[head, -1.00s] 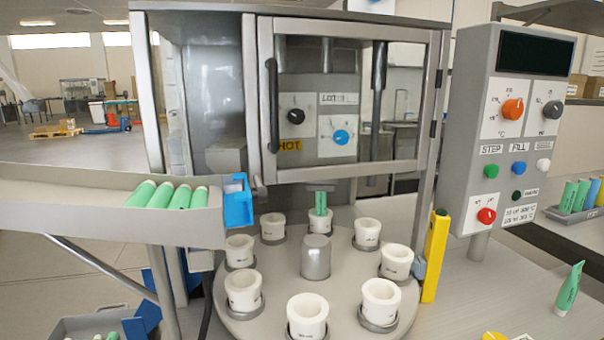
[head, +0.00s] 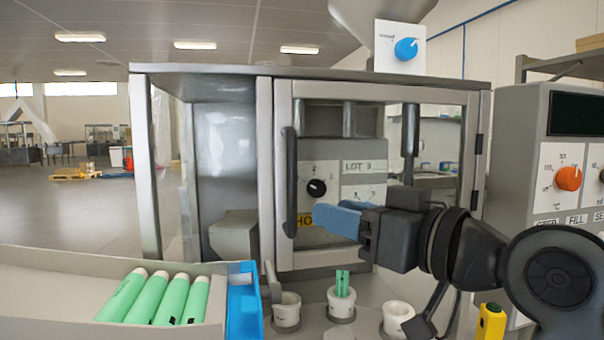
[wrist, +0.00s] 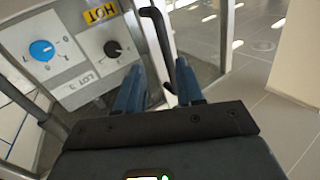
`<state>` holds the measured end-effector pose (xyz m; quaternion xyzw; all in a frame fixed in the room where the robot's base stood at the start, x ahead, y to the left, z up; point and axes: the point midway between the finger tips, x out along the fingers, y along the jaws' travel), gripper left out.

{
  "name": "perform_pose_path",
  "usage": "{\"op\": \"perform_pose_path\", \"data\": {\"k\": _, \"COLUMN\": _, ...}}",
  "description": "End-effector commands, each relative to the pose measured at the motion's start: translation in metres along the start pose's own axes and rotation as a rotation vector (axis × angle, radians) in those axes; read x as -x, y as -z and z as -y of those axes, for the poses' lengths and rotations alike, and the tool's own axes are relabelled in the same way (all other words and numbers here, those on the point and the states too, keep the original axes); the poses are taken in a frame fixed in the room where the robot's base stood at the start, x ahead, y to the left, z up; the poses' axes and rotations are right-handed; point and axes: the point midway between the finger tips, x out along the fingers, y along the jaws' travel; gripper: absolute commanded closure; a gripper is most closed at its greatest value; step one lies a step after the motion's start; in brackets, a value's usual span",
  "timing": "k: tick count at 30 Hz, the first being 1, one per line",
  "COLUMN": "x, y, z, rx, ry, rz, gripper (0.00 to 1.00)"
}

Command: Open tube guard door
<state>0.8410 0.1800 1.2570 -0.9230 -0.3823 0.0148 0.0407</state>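The guard door (head: 284,110) is a grey framed clear panel on the filling machine, and it looks closed. Its dark vertical handle (head: 291,180) is on the door's left side, with hinges on the right. My gripper (head: 322,216) has blue fingers and is in front of the door, a little right of the handle's lower part. In the wrist view my gripper (wrist: 158,82) is open, fingers apart. The handle (wrist: 158,45) shows in line with the gap between them; I cannot tell whether it touches either finger.
A chute (head: 60,300) with several green tubes and a blue end piece (head: 244,300) is at the lower left. White cup holders (head: 286,310) are below the door, one with a green tube (head: 342,283). The control panel (head: 545,120) is at right.

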Motion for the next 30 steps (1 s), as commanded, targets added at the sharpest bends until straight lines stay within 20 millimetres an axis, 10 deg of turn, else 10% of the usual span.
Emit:
{"op": "perform_pose_path", "data": {"k": 7, "x": -0.008, "y": 0.049, "z": 0.017, "rx": 0.077, "ry": 0.079, "rz": 0.006, "gripper": 0.62}}
{"op": "perform_pose_path", "data": {"k": 30, "x": -0.085, "y": 0.051, "z": 0.025, "rx": 0.083, "ry": 0.084, "rz": 0.009, "gripper": 0.62}}
